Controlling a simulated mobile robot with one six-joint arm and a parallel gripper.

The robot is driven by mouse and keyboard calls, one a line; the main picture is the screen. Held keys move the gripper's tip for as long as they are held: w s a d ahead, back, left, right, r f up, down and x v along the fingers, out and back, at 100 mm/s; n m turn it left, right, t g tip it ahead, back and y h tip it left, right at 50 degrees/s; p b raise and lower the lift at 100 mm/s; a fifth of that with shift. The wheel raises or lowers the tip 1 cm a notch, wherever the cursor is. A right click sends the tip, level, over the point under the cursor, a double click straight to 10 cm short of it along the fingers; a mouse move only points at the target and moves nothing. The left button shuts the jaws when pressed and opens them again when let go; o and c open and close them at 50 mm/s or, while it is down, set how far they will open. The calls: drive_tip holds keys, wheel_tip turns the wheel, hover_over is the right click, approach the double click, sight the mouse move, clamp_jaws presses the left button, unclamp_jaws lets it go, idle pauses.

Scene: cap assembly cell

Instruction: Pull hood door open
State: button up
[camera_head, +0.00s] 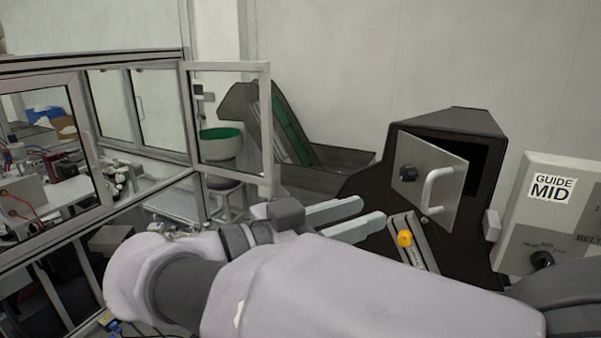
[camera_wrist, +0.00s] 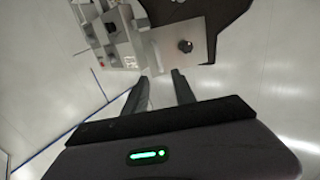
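The hood door (camera_head: 425,165) is a grey metal plate with a black knob (camera_head: 408,173) and a pale bar handle (camera_head: 440,188), on a black cabinet (camera_head: 370,185). It stands ajar, with a dark opening showing above and to its right. In the wrist view the door (camera_wrist: 170,50) and knob (camera_wrist: 184,46) lie ahead of the fingers. My gripper (camera_head: 373,210) is open and empty, left of and below the handle in the head view; its fingers also show in the wrist view (camera_wrist: 160,77). It appears apart from the handle.
A control panel (camera_head: 563,215) labelled GUIDE MID stands at right. A yellow knob (camera_head: 404,238) on a slotted bracket sits below the door. At left is a framed enclosure with an open clear door (camera_head: 228,118). A green-belted conveyor (camera_head: 287,125) is behind.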

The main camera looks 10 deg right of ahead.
sight(424, 194)
drive_tip(key=p+x, duration=0.1)
drive_tip(key=x, duration=1.3)
drive_tip(key=shift+d+f, duration=0.1)
drive_tip(key=shift+d, duration=0.1)
clamp_jaws()
idle(0.6)
